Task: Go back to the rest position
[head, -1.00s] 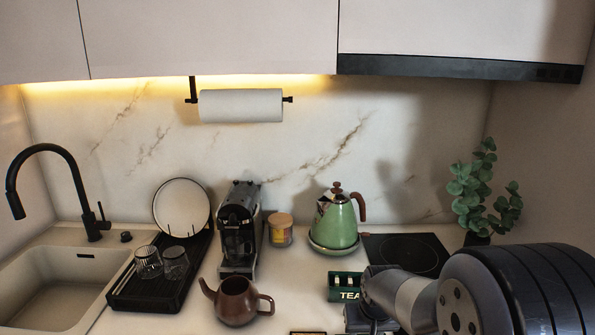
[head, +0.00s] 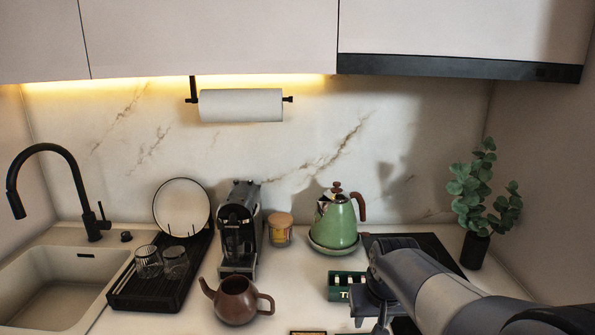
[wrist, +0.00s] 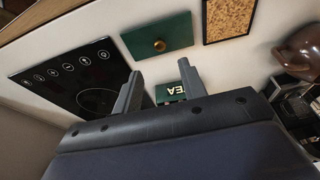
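My gripper (wrist: 160,88) is open in the wrist view, its two grey fingers apart with nothing between their tips. In the head view my gripper (head: 378,318) is at the lower right, in front of the hob and just right of the green tea box (head: 343,287). The tea box also shows beyond the fingers in the wrist view (wrist: 171,92), partly hidden. A green lid with a brass knob (wrist: 157,36) lies flat on the counter in the wrist view.
A brown teapot (head: 236,300) stands left of the tea box. The green kettle (head: 337,223) is behind it. A black hob (wrist: 70,76), coffee machine (head: 239,231), drying rack (head: 148,299), plant (head: 478,190) and cork mat (wrist: 229,17) are around.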

